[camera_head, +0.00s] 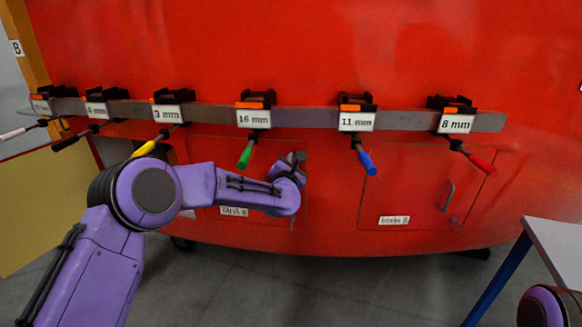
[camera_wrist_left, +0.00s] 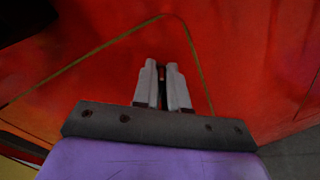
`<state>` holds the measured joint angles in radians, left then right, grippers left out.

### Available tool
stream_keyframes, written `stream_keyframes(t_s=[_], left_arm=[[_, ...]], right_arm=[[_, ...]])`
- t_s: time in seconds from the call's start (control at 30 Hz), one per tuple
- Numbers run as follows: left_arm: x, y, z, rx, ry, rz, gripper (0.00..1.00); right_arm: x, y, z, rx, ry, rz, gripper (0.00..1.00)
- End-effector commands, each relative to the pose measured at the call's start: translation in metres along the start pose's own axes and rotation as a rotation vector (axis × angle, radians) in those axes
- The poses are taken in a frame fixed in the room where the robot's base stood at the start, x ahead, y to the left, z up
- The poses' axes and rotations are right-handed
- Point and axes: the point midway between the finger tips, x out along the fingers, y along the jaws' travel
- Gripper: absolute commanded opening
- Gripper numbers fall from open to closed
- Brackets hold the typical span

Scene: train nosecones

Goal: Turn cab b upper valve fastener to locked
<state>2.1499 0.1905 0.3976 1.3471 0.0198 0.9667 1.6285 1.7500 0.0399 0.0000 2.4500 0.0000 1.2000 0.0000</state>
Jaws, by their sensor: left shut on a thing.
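The valve hatch (camera_head: 215,150) is a panel outlined on the red cab wall, with a label (camera_head: 234,211) reading "VALVE B" low on it. My left gripper (camera_head: 298,158) reaches to the hatch's upper right corner. In the left wrist view its two grey fingers (camera_wrist_left: 161,85) are closed on a small dark thing with an orange tint (camera_wrist_left: 162,73), which I take to be the upper valve fastener. The fingers hide most of it, so I cannot tell which way it is turned. My right gripper is out of view.
A grey rail (camera_head: 305,118) above the hatch carries several tools with size labels. A green-handled tool (camera_head: 246,154) and a blue-handled tool (camera_head: 367,162) hang close to my left gripper. A second hatch (camera_head: 420,185) is to the right. A table (camera_head: 556,245) stands at lower right.

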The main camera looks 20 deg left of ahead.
Motion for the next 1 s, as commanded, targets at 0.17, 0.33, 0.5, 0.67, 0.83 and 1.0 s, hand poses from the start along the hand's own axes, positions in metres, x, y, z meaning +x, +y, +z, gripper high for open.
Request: stream_keyframes(t_s=[0.17,0.33,0.5,0.67,0.83,1.0], left_arm=[[0.000,-0.003,-0.001,0.167,-0.001,0.000,0.00],[0.000,-0.005,-0.001,0.330,-0.001,0.000,0.00],[0.000,-0.007,-0.001,0.490,-0.002,-0.001,0.00],[0.000,-0.008,-0.002,0.634,-0.002,-0.001,0.00],[0.000,-0.009,-0.002,0.762,-0.002,-0.001,0.00],[0.000,-0.010,-0.004,0.861,-0.001,-0.001,0.00]], right_arm=[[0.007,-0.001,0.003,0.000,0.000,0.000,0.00],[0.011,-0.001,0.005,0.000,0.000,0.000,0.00],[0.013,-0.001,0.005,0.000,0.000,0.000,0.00],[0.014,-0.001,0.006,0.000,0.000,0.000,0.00],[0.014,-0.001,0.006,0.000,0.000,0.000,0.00],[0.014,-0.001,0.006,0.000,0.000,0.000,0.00]])
